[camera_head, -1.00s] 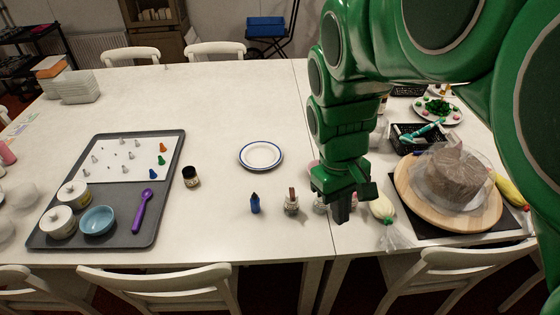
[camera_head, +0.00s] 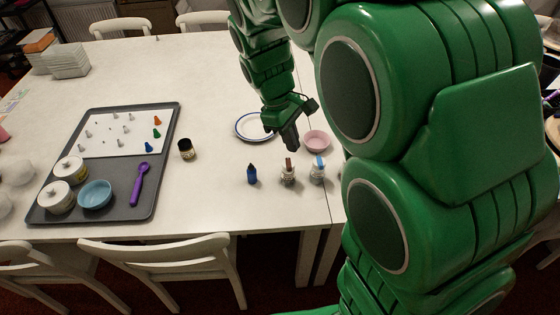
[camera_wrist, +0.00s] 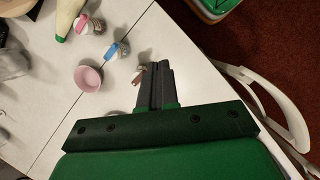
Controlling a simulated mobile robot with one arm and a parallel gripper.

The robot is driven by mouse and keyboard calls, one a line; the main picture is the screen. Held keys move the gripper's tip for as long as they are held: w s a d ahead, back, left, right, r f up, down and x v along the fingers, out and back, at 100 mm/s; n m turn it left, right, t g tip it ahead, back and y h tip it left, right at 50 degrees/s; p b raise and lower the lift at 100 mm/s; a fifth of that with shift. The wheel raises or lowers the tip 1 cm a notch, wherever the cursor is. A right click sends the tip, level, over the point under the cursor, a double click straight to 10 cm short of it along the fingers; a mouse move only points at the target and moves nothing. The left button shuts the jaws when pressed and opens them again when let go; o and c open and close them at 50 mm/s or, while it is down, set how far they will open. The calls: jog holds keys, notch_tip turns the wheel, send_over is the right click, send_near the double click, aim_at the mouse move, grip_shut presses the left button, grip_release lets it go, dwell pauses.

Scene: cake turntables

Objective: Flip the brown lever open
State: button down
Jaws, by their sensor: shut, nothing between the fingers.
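The brown lever (camera_head: 289,162) stands upright on top of a small jar (camera_head: 288,177) on the white table in the head view. In the wrist view the jar with the brown lever (camera_wrist: 139,75) shows just left of the fingertips, small and partly hidden by them. My gripper (camera_head: 293,146) is shut and empty, pointing down just behind and above the lever in the head view. It shows no clear contact with it. In the wrist view my gripper (camera_wrist: 160,66) shows its two dark fingers pressed together.
A jar with a blue lever (camera_head: 318,168) stands right of the brown one, a dark blue bottle (camera_head: 252,174) left. A pink bowl (camera_head: 316,141) and a white plate (camera_head: 243,119) lie behind. A jar with a pink lever (camera_wrist: 84,25) shows in the wrist view.

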jog(key=w+a+f+n+h, duration=0.1)
jog(key=w+a+f+n, duration=0.4)
jog(key=w+a+f, duration=0.2)
jog(key=w+a, duration=0.2)
jog(key=shift+w+a+f+t, duration=0.3)
jog(key=shift+w+f+t, duration=0.05)
jog(key=shift+w+t, duration=0.05)
send_near(289, 163)
jog(key=s+a+f, duration=0.2)
jog(key=a+f, duration=0.2)
jog(key=f, duration=0.1)
jog(key=shift+s+d+f, duration=0.1)
jog(key=shift+d+f, duration=0.05)
jog(key=shift+d, duration=0.6)
jog(key=shift+s+d+f, duration=0.15)
jog(key=shift+d, duration=0.55)
jog(key=shift+s+d+f, duration=0.1)
jog(key=shift+d+f, duration=0.05)
jog(key=shift+d, duration=0.6)
